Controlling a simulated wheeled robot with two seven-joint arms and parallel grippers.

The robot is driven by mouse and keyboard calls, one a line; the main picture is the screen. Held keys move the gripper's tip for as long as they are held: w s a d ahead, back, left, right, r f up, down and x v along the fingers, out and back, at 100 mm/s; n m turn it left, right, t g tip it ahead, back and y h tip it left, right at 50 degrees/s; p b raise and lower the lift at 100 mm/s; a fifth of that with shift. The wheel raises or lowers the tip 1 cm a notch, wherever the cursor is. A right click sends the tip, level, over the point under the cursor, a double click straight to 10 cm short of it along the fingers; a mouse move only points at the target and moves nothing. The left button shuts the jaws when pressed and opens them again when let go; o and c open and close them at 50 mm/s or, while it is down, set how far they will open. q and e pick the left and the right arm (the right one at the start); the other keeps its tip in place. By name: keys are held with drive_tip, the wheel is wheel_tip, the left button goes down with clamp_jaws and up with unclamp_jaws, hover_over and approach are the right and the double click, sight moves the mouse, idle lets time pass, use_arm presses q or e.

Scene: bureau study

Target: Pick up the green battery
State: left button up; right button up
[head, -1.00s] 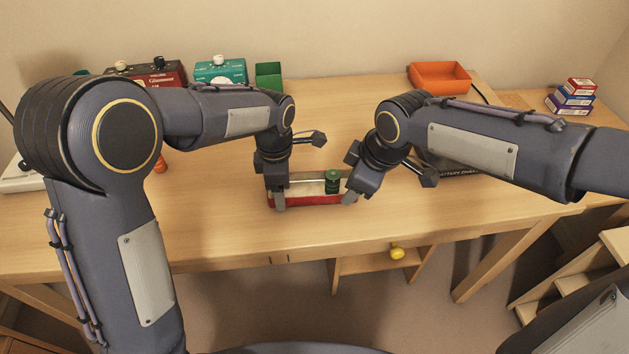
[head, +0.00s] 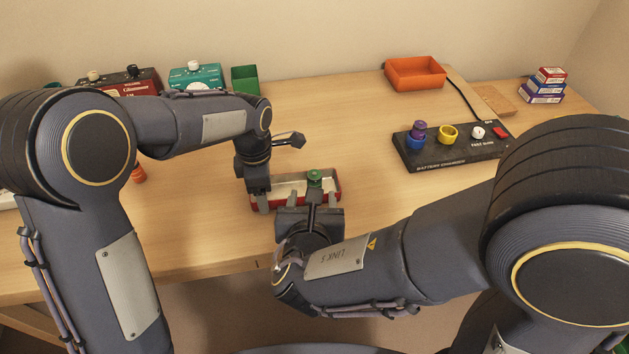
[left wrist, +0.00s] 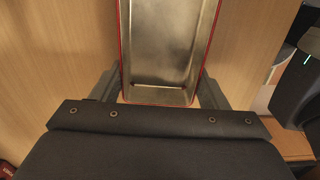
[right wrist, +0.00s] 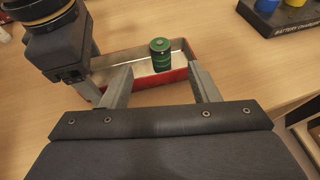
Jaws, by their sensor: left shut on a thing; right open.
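The green battery (head: 314,178) stands upright in the right part of a red-rimmed metal tray (head: 285,187) on the desk. My left gripper (head: 262,201) is shut on the tray's left end; the left wrist view shows a finger on each side of the tray (left wrist: 165,60). My right gripper (head: 310,204) is open and empty at the tray's front side. In the right wrist view the battery (right wrist: 160,54) stands beyond and between the open fingers (right wrist: 160,80), apart from them.
A black battery charger (head: 450,152) with purple, blue, yellow and white pieces on it lies to the right. An orange bin (head: 415,73), a green box (head: 245,79) and red and teal devices (head: 196,76) stand at the back. Small stacked boxes (head: 543,86) are far right.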

sight(314, 176)
drive_tip(key=x, duration=0.9)
drive_tip(key=shift+w+f, duration=0.1)
drive_tip(key=shift+f, duration=0.2)
drive_tip(key=c, duration=1.1)
drive_tip(key=shift+c, duration=0.2)
drive_tip(key=shift+r, duration=0.15)
drive_tip(key=shift+r, duration=0.35)
drive_tip(key=r, duration=0.1)
drive_tip(key=s+r, duration=0.1)
drive_tip(key=shift+a+r, duration=0.1)
drive_tip(key=shift+r, duration=0.2)
drive_tip(key=s, duration=1.7)
drive_tip(key=shift+a, duration=0.4)
